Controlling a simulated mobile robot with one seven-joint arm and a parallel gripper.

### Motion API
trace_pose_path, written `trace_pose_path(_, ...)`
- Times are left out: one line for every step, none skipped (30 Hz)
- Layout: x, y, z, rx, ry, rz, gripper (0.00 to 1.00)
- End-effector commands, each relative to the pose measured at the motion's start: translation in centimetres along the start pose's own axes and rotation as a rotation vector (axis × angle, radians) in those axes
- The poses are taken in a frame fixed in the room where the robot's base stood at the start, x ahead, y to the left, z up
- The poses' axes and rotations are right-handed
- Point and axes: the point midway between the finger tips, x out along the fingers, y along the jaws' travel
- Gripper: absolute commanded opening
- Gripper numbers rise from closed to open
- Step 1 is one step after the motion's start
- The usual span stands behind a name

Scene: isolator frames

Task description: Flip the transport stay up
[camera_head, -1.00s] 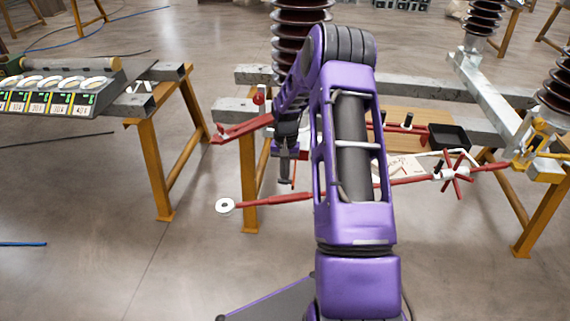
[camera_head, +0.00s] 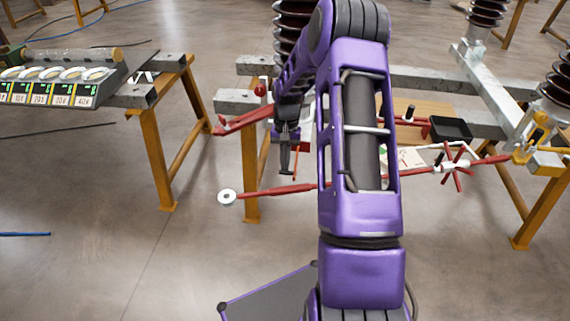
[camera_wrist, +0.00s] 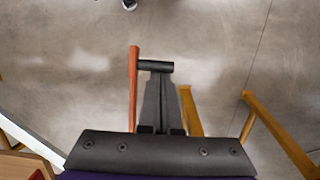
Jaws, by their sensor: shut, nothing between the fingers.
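A thin red-orange bar (camera_wrist: 133,90), which looks like the transport stay, stands upright in the wrist view. A short black peg (camera_wrist: 155,66) sticks out to the right from near its top end. My gripper (camera_wrist: 158,76) has its fingers together just to the right of the bar, with the tips at the peg. I cannot tell whether they touch it. In the head view my gripper (camera_head: 285,172) points down beside the bar (camera_head: 296,162), whose upper end is hidden there. My arm hides part of the frame behind.
A long red rod with a white ring (camera_head: 227,197) runs below and right towards a red star-shaped handle (camera_head: 455,170). Another red arm (camera_head: 242,120) lies at the beam's left end. A black tray (camera_head: 450,130) sits at right. Open floor lies left, before the meter stand.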

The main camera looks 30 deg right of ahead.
Motion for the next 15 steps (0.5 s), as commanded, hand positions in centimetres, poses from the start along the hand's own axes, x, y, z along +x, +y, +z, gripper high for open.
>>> trace_pose_path(-0.1,0.0,0.1,0.000,-0.007,0.000,0.00)
trace_pose_path(-0.2,0.0,0.1,0.000,-0.011,0.000,0.00)
trace_pose_path(-0.2,0.0,0.1,0.000,-0.016,0.000,0.00)
trace_pose_path(-0.3,0.0,0.1,0.000,-0.020,0.000,0.00)
trace_pose_path(-0.3,0.0,0.1,0.000,-0.025,0.000,0.00)
trace_pose_path(-0.4,0.0,0.1,0.000,-0.031,0.001,0.00)
trace_pose_path(-0.5,0.0,0.1,0.000,-0.037,0.001,0.00)
trace_pose_path(-0.6,0.0,0.1,0.000,-0.043,0.001,0.00)
trace_pose_path(-0.7,0.0,0.2,0.000,-0.054,0.000,0.00)
trace_pose_path(-0.8,0.0,0.2,0.000,-0.063,0.000,0.00)
trace_pose_path(-0.9,-0.1,0.2,0.000,-0.074,0.000,0.00)
trace_pose_path(-1.1,-0.1,0.2,0.000,-0.089,0.000,0.00)
trace_pose_path(-1.2,0.0,0.3,0.000,-0.103,0.001,0.00)
trace_pose_path(-1.4,0.0,0.3,0.000,-0.118,0.001,0.00)
trace_pose_path(-1.7,0.0,0.3,0.001,-0.140,0.001,0.00)
